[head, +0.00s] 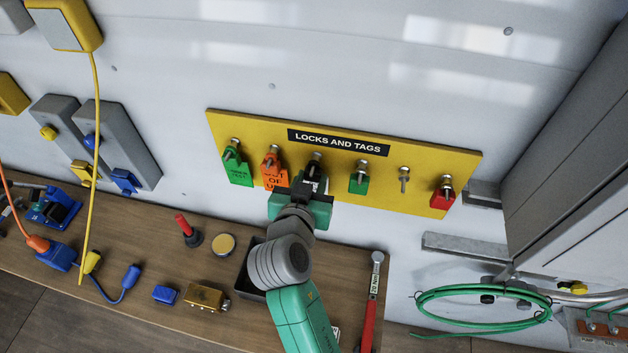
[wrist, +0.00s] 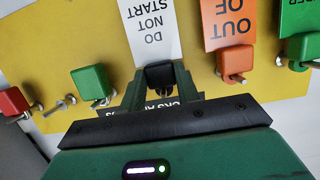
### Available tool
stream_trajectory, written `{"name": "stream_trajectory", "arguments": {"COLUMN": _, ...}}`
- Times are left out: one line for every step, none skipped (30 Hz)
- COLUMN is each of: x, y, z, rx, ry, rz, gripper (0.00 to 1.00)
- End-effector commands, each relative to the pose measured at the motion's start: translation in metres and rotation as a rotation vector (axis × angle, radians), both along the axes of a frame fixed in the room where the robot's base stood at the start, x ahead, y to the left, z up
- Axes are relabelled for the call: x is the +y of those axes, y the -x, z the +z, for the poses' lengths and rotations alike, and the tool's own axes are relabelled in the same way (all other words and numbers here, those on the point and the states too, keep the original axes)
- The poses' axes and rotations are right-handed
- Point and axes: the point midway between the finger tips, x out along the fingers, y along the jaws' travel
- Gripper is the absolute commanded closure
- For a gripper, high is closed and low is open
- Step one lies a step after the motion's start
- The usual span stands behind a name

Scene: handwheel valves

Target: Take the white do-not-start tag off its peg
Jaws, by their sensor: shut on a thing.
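The white do-not-start tag (wrist: 152,32) shows in the wrist view, its lettering upside down, with a black block (wrist: 160,74) at its end. My gripper (wrist: 158,88) has its two fingers closed on either side of that block. In the head view my gripper (head: 305,190) is at the third peg from the left on the yellow board (head: 400,163) and hides most of the tag. The peg's tip (head: 316,156) shows just above the gripper. I cannot see clearly how the block sits on the peg.
An orange out-of-use tag (head: 271,172) hangs close left, with a green tag (head: 236,168) beyond it. To the right are a green lock (head: 359,182), a bare peg (head: 404,178) and a red lock (head: 443,198). A wooden bench (head: 150,255) with several items lies below.

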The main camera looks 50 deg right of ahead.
Motion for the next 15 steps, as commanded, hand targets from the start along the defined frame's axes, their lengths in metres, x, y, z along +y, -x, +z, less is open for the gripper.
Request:
{"name": "stream_trajectory", "arguments": {"x": 0.001, "y": 0.000, "z": 0.000, "rx": 0.000, "ry": 0.000, "rz": 0.000, "gripper": 0.92}}
{"name": "stream_trajectory", "arguments": {"x": 0.001, "y": 0.001, "z": 0.000, "rx": 0.000, "ry": 0.000, "rz": 0.000, "gripper": 0.92}}
{"name": "stream_trajectory", "arguments": {"x": 0.002, "y": 0.001, "z": 0.000, "rx": 0.001, "ry": 0.000, "rz": 0.000, "gripper": 0.92}}
{"name": "stream_trajectory", "arguments": {"x": 0.003, "y": 0.001, "z": 0.000, "rx": 0.001, "ry": 0.000, "rz": 0.000, "gripper": 0.92}}
{"name": "stream_trajectory", "arguments": {"x": 0.003, "y": 0.002, "z": 0.000, "rx": 0.001, "ry": 0.000, "rz": 0.000, "gripper": 0.92}}
{"name": "stream_trajectory", "arguments": {"x": 0.003, "y": 0.002, "z": 0.000, "rx": 0.001, "ry": 0.000, "rz": 0.000, "gripper": 0.92}}
{"name": "stream_trajectory", "arguments": {"x": 0.003, "y": 0.002, "z": 0.000, "rx": 0.001, "ry": 0.000, "rz": 0.000, "gripper": 0.92}}
{"name": "stream_trajectory", "arguments": {"x": 0.003, "y": 0.001, "z": 0.000, "rx": 0.000, "ry": 0.000, "rz": 0.000, "gripper": 0.92}}
{"name": "stream_trajectory", "arguments": {"x": 0.003, "y": 0.002, "z": 0.000, "rx": 0.000, "ry": 0.000, "rz": 0.000, "gripper": 0.92}}
{"name": "stream_trajectory", "arguments": {"x": 0.004, "y": 0.002, "z": 0.000, "rx": 0.001, "ry": 0.000, "rz": 0.000, "gripper": 0.92}}
{"name": "stream_trajectory", "arguments": {"x": 0.005, "y": 0.002, "z": 0.000, "rx": 0.001, "ry": 0.000, "rz": 0.000, "gripper": 0.92}}
{"name": "stream_trajectory", "arguments": {"x": 0.007, "y": 0.004, "z": -0.001, "rx": 0.001, "ry": 0.001, "rz": 0.002, "gripper": 0.92}}
{"name": "stream_trajectory", "arguments": {"x": 0.009, "y": 0.005, "z": -0.001, "rx": 0.001, "ry": 0.001, "rz": 0.002, "gripper": 0.92}}
{"name": "stream_trajectory", "arguments": {"x": 0.012, "y": 0.006, "z": 0.000, "rx": 0.001, "ry": 0.001, "rz": 0.002, "gripper": 0.92}}
{"name": "stream_trajectory", "arguments": {"x": 0.015, "y": 0.008, "z": 0.000, "rx": 0.001, "ry": 0.001, "rz": 0.002, "gripper": 0.92}}
